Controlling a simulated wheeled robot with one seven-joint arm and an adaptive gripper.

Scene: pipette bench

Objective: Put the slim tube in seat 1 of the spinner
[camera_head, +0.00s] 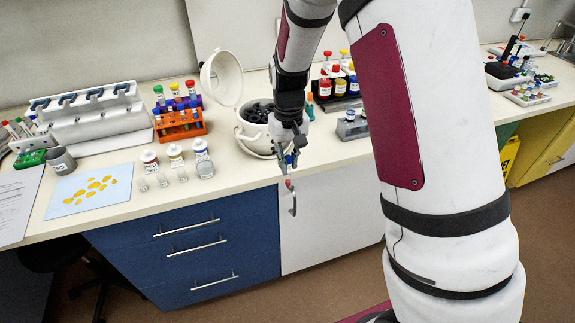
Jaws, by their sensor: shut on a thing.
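The spinner (247,142) is a round white machine on the bench, its lid (222,77) open and tilted back. Dark seats (257,108) show inside its bowl; their numbers cannot be read and my arm covers part of the bowl. My gripper (289,165) points down just right of the spinner, in front of it in the picture. It is shut on the slim tube (288,183), of which only a small part with some red shows below the fingers. The rest of the tube is hidden by the fingers.
Left of the spinner stand an orange rack (181,131) of capped tubes, jars (175,155) and small clear vials. The bench front edge is clear below the spinner.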

